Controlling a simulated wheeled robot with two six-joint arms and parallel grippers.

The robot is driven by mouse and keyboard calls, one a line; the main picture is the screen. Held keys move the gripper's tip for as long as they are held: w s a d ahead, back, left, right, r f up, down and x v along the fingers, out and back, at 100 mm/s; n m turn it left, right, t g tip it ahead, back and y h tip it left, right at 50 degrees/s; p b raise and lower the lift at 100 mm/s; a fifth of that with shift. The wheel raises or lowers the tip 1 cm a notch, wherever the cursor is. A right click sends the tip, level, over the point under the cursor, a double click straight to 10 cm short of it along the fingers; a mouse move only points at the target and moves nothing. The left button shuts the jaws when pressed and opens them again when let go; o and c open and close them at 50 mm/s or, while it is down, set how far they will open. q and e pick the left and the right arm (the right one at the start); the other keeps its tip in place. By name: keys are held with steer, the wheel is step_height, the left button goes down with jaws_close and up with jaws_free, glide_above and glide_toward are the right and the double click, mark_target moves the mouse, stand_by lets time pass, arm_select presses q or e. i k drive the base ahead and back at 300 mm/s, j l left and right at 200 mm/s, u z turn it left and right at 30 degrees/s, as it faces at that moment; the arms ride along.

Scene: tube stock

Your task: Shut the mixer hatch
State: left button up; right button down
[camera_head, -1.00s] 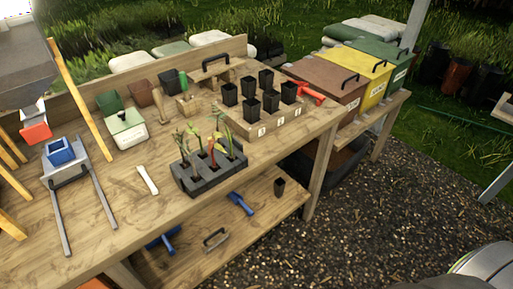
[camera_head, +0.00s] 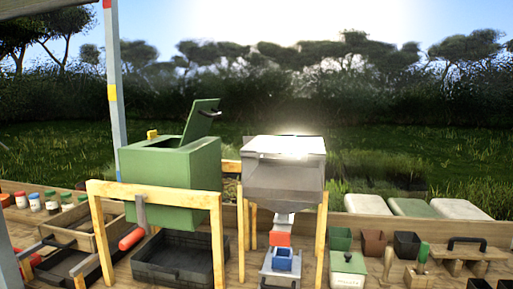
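The mixer is most likely the green box (camera_head: 180,175) held in a wooden frame left of centre in the head view. Its green hatch lid (camera_head: 200,120) stands raised and tilted at the right side of the box's top, so the hatch is open. A dark handle (camera_head: 217,113) sticks out from the lid's right face. A small yellow piece (camera_head: 152,134) shows at the back of the box's top. The inside of the box is mostly hidden from this angle. Neither of my grippers is in view.
A grey metal hopper (camera_head: 284,180) stands right of the mixer, above a blue block (camera_head: 282,259). A black tray (camera_head: 185,282) lies below the mixer. A post (camera_head: 116,100) rises behind its left side.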

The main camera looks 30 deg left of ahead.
mark_target(203, 113)
steer(key=u, duration=1.1)
